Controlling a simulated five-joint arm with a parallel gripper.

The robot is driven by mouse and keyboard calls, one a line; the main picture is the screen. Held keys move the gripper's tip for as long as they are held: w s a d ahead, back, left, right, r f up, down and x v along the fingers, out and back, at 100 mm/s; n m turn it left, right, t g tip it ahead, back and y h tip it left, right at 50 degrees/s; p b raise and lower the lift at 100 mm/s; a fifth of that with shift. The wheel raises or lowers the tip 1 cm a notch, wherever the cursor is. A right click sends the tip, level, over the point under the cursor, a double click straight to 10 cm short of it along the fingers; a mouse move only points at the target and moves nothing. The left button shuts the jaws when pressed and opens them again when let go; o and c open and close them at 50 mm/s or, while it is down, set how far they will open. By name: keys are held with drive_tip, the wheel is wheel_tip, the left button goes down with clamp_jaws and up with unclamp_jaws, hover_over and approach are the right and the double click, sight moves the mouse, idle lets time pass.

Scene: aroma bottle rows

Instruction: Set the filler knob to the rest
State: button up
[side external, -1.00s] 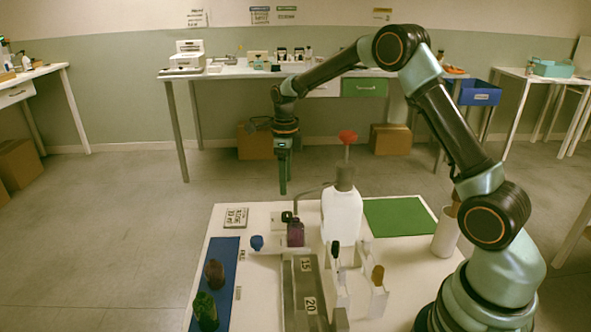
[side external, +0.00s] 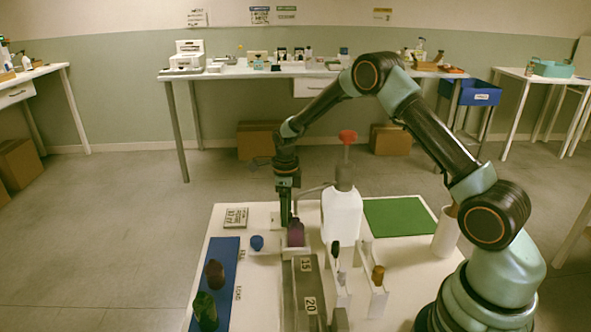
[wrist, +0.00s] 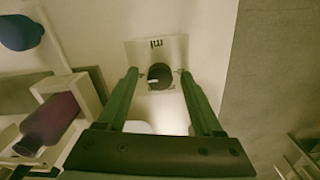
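The filler knob (wrist: 160,84) is a dark round knob with a pale mark on its face. It sits on a small white plate (wrist: 137,55) with dark marks, which I cannot read surely. My gripper (wrist: 159,74) is open and empty, its green fingers on either side of the knob in the wrist view. I cannot tell whether they touch it. In the side view my gripper (side external: 286,222) points down behind the purple bottle (side external: 296,236), and the knob is mostly hidden there. The white filler jug (side external: 341,216) with a red top (side external: 347,137) stands just right.
A blue mat (side external: 228,262) holds a brown and a green bottle. A grey numbered track (side external: 304,290) runs toward the front.

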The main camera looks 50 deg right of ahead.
clamp_jaws()
